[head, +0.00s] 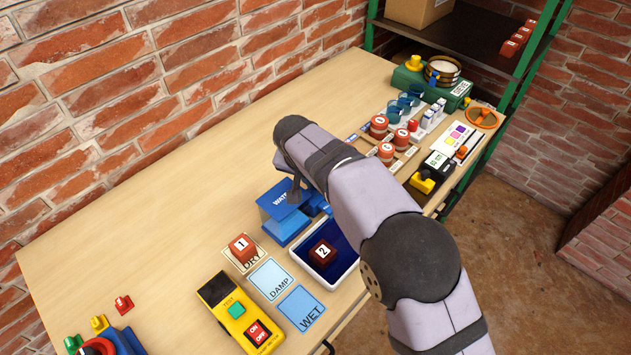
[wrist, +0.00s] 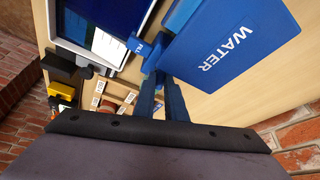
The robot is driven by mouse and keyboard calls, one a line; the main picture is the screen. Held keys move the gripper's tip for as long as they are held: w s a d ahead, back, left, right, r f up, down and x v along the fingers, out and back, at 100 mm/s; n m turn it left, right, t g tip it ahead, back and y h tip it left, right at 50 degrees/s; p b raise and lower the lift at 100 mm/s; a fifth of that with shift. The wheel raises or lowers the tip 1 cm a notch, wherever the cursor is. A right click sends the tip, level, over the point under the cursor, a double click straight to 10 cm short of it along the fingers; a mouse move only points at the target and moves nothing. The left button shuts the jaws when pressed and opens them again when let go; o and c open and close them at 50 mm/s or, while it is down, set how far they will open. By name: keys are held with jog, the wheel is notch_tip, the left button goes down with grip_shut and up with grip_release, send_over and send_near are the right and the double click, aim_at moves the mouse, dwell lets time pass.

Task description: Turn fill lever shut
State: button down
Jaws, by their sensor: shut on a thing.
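The blue water tank (head: 284,203) stands behind the white-rimmed tray; it also fills the upper right of the wrist view (wrist: 235,45), lettered WATER. The blue fill lever (wrist: 146,56) projects from the tank beside the tray, with a partly visible FILL label. My gripper (wrist: 160,82) reaches down at the lever and is shut on it. In the head view my gripper (head: 293,196) is at the tank, and my arm hides much of the lever. The tray (head: 340,277) has a dark blue inside and holds red block 2 (head: 322,252).
Red block 1 (head: 242,248) sits on the DRY card, beside the DAMP card (head: 271,279) and WET card (head: 302,308). A yellow tester (head: 240,312) lies in front. Several weights and tools crowd the right end. The table's left middle is clear; brick wall (head: 120,90) stands behind.

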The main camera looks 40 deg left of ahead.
jog(key=m+h+p, duration=0.1)
jog(key=m, duration=0.1)
jog(key=m+p, duration=0.1)
jog(key=m, duration=0.1)
jog(key=shift+a+m+h, duration=0.15)
jog(key=shift+m+h, duration=0.15)
jog(key=shift+h, duration=0.1)
dwell(0.4)
jog(key=c, duration=1.8)
grip_release()
jog(key=b+v, duration=0.1)
jog(key=v, duration=0.6)
jog(key=shift+s, duration=0.2)
jog(key=shift+r, duration=0.1)
